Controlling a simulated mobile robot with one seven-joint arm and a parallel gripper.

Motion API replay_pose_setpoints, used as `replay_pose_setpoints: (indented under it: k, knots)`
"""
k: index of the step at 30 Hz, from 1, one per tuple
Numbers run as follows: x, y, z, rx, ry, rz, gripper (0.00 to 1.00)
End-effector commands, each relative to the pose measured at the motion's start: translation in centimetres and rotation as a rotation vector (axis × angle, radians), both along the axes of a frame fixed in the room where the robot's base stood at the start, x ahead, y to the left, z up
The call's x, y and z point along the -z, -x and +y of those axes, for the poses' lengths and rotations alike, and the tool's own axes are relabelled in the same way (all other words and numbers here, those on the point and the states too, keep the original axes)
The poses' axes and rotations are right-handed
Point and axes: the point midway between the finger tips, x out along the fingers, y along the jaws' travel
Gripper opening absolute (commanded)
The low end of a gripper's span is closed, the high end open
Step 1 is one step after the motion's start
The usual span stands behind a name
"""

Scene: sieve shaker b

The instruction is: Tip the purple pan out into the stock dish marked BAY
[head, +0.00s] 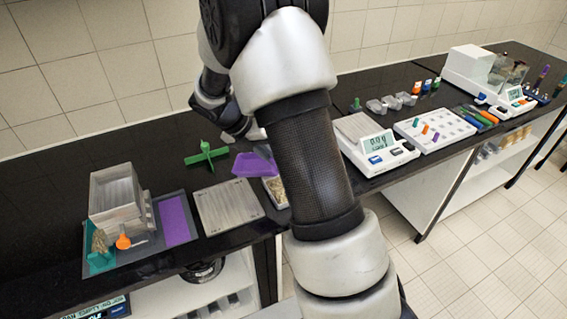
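The purple pan (253,165) shows in the head view just left of my forearm, above the black bench. It looks slightly tilted, and its right part is hidden by my arm. A dish of pale grainy material (276,189) sits just below and right of the pan, mostly covered by my forearm; no BAY label is readable on it. My gripper (263,152) is at the pan's far right edge, mostly hidden behind my arm. Its fingers cannot be made out clearly, so its grip on the pan cannot be confirmed.
A metal plate (229,206) lies left of the dish. A green cross-shaped stand (206,155) is behind it. A grey tray (150,246) with a purple patch and a clear box (117,192) is at left. A balance (376,147) and white rack (434,132) stand at right.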

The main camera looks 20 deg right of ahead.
Motion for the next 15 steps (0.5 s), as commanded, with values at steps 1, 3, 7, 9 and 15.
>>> replay_pose_setpoints:
  k: [1, 3, 7, 9, 15]
  knots:
    - [-0.3, 0.0, -0.4, 0.01, -0.066, -0.009, 0.0]
    - [-0.6, 0.0, -0.4, 0.01, -0.156, -0.015, 0.0]
    - [-0.9, 0.0, -0.4, 0.01, -0.313, -0.023, 0.0]
    - [-1.2, 0.0, -0.4, 0.009, -0.392, -0.028, 0.0]
    - [-1.5, 0.0, -0.1, 0.003, -0.557, -0.034, 0.0]
